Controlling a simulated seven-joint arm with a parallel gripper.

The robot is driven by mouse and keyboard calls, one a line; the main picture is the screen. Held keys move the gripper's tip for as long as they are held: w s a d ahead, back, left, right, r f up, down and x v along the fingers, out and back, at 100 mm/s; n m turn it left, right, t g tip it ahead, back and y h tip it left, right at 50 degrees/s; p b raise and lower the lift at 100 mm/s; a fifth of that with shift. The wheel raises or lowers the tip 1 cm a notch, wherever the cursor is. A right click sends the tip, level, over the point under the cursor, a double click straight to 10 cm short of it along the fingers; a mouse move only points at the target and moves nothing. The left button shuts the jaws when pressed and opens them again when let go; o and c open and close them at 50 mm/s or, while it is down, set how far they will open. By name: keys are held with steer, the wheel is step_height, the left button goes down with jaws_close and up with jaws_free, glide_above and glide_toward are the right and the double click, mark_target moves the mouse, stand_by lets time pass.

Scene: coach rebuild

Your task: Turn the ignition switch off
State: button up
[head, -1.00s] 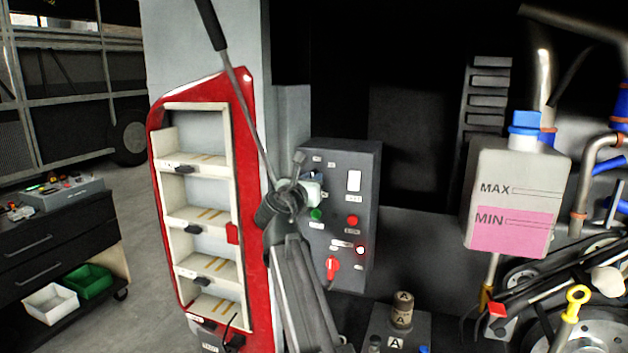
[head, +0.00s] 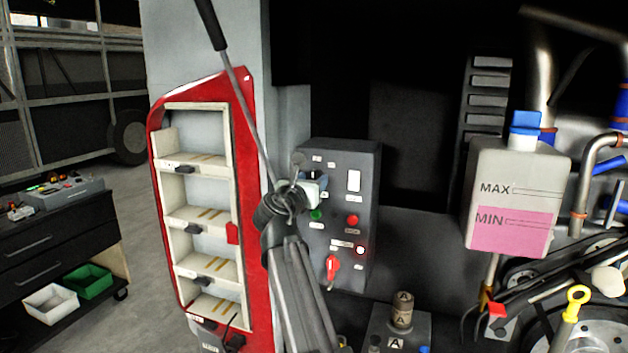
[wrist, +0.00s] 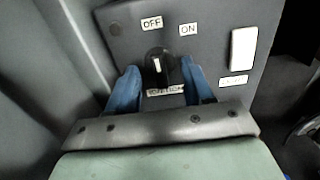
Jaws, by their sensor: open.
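The ignition switch (wrist: 157,66) is a round black knob with a white pointer mark, on the grey control panel (head: 345,155). An OFF label (wrist: 151,23) is above it and an ON label (wrist: 188,29) is above it to the right. The white mark looks roughly upright in the wrist view; I cannot tell its exact setting. My gripper (wrist: 159,68) is open, with one blue finger to the left of the knob and one to the right. I cannot tell if they touch it. In the head view my gripper (head: 315,181) covers the knob.
A white rocker switch (head: 354,180) is right of the knob. Below are a green button (head: 316,215), a red button (head: 352,220), a lit lamp (head: 360,250) and a red rotary switch (head: 332,265).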

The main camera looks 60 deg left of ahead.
steer(key=v, duration=0.8)
stand_by(0.4)
steer(key=shift+s+d, duration=0.15)
steer(key=v, duration=1.3)
steer(key=shift+s+d, duration=0.25)
steer(key=shift+r, duration=0.1)
